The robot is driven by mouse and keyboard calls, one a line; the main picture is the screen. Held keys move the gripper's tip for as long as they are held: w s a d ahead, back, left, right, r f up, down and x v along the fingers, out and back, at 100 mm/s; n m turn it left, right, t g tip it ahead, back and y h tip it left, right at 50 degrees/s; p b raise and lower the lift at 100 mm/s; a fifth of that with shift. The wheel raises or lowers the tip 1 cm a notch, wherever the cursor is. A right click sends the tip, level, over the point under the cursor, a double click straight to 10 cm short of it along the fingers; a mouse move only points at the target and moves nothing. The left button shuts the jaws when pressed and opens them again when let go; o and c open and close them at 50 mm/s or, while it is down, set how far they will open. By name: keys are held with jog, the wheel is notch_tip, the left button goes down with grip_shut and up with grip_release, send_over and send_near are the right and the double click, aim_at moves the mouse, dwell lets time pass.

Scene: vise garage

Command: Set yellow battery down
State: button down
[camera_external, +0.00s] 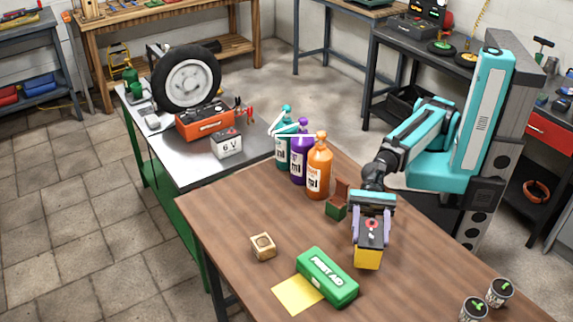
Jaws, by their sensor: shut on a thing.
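The yellow battery (367,258) has a dark top and a yellow lower body. It is at the right part of the brown wooden table (225,217). My gripper (371,238) comes down over it from above, with its two purple-grey fingers on either side of the dark upper part, shut on it. I cannot tell whether the battery's bottom touches the table or hangs slightly above it.
A green first aid box (327,278) and a yellow sheet (297,294) lie to the left. Two cans (499,292) stand front right.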

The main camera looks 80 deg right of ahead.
aim_at(378, 220)
jog(key=shift+s+d+f+b, duration=0.1)
jog(key=shift+d+b, duration=0.25)
jog(key=shift+b, duration=0.85)
jog(key=shift+s+d+r+b, duration=0.15)
jog(key=shift+d+b, duration=0.15)
jog(key=shift+b, duration=0.9)
jog(key=shift+s+d+f+b, duration=0.15)
jog(key=shift+d+b, duration=0.2)
jog(key=shift+b, duration=0.85)
jog(key=b, duration=0.3)
jog(key=d+b, duration=0.1)
jog(key=b, duration=0.2)
jog(key=shift+s+d+r, duration=0.1)
jog(key=shift+s+r, duration=0.1)
jog(key=shift+s, duration=0.1)
jog(key=b, duration=0.3)
jog(key=shift+s+d, duration=0.1)
jog(key=shift+d, duration=0.3)
